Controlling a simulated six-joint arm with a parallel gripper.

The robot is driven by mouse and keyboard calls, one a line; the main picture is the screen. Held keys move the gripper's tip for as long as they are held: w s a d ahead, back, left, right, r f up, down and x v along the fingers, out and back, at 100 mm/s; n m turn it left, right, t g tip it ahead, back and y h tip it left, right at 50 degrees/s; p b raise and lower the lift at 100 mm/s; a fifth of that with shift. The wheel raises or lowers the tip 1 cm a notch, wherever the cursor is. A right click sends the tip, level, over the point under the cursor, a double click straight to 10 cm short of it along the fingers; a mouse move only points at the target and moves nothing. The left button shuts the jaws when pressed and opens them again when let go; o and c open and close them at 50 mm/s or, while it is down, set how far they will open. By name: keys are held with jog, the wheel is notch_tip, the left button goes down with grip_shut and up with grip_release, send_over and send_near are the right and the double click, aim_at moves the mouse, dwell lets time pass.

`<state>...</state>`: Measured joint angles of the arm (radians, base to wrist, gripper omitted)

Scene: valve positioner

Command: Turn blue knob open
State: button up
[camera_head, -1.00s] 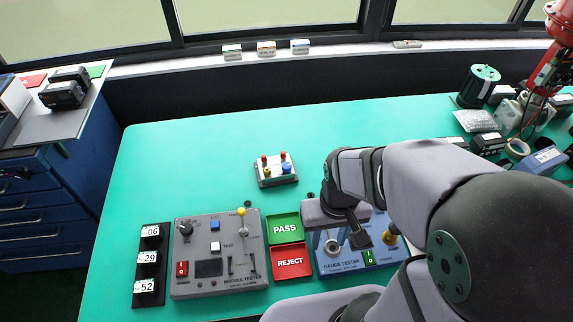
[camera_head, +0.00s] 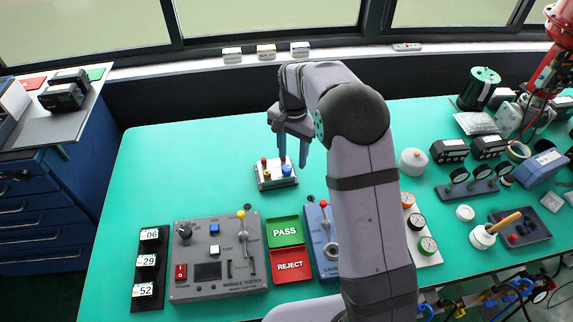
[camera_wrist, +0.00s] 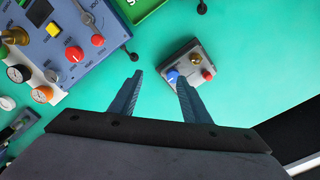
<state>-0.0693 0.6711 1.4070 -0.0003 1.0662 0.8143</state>
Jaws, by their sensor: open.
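My gripper (camera_head: 293,161) is open and empty, fingers pointing down at the block's back right side. It also shows in the wrist view (camera_wrist: 160,79), the right finger overlapping the block's edge. I see no contact with the knob; the exact height above it is hard to tell.
The module tester (camera_head: 208,290), the green PASS tray (camera_head: 285,220) and red REJECT tray (camera_head: 291,273) lie in front. My arm partly covers the blue gauge tester (camera_head: 318,250). A round white container (camera_head: 412,162) stands to the right. The table left of the block is clear.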

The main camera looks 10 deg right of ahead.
aim_at(286, 168)
jog(key=shift+m, duration=0.9)
jog(key=w, duration=0.1)
jog(key=w+f, duration=0.1)
jog(key=w+a, duration=0.1)
jog(key=w, duration=0.1)
jog(key=shift+f, duration=0.4)
jog(key=shift+f, duration=0.15)
jog(key=shift+f+p, duration=1.05)
jog(key=shift+f, duration=2.45)
jog(key=c, duration=1)
